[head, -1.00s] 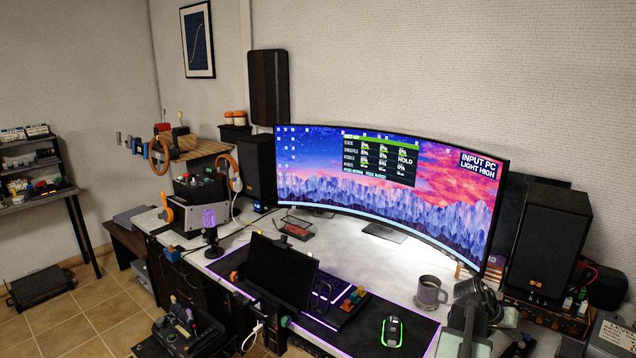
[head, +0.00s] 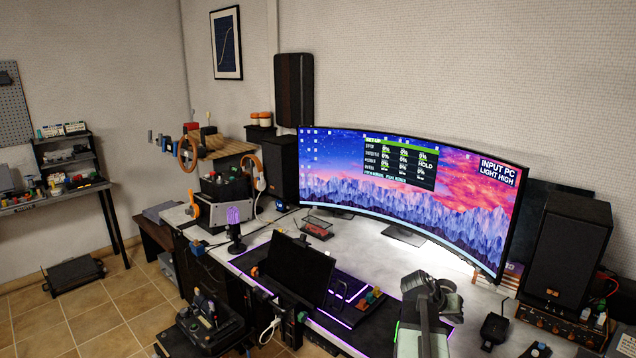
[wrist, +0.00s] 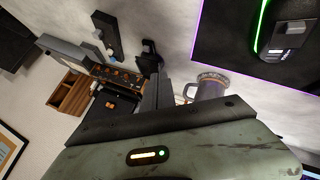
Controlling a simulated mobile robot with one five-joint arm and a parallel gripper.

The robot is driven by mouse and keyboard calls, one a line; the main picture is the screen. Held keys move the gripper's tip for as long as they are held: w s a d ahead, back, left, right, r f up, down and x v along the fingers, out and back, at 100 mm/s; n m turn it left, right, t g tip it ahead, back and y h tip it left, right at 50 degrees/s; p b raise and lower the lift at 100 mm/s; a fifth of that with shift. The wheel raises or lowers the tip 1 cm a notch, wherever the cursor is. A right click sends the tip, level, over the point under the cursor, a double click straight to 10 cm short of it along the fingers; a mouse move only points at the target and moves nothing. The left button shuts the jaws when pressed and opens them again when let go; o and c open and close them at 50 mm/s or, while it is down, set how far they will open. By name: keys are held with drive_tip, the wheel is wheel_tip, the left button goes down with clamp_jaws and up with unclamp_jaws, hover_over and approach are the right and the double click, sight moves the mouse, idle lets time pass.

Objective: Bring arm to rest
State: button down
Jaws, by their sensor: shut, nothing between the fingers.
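My gripper (head: 436,290) is over the right part of the desk, in front of the monitor. In the wrist view its narrow dark fingers (wrist: 158,94) are together with nothing between them. A grey mug (wrist: 209,86) stands on the desk beside the fingers in the wrist view. In the head view my arm covers the mug's place, so I cannot make it out there.
The curved monitor (head: 410,195) stands behind, with a black speaker (head: 565,250) at its right. The mouse (wrist: 288,35) lies on a dark mat. A tilted black screen (head: 295,268) is at the desk's front. Tiled floor (head: 110,310) is open at left.

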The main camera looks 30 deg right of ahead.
drive_tip(key=w+a+n+t+y+p, duration=0.1)
drive_tip(key=w+a+n, duration=0.1)
drive_tip(key=w+a, duration=0.65)
drive_tip(key=w+a+f+n+t+y+p, duration=0.1)
drive_tip(key=w+a+n, duration=0.15)
drive_tip(key=a, duration=1.05)
drive_tip(key=w+a+n+t+y, duration=0.1)
drive_tip(key=w+a+y, duration=0.1)
drive_tip(key=w+a, duration=0.65)
drive_tip(key=s+a+f+n+g+y, duration=0.1)
drive_tip(key=s+a, duration=0.3)
drive_tip(key=a, duration=0.8)
drive_tip(key=s+a+f+n+y+p, duration=0.1)
drive_tip(key=s+a+n+y, duration=0.3)
drive_tip(key=a, duration=0.9)
drive_tip(key=shift+s+f+g, duration=0.15)
drive_tip(key=shift+s+g, duration=0.25)
drive_tip(key=shift+s, duration=0.05)
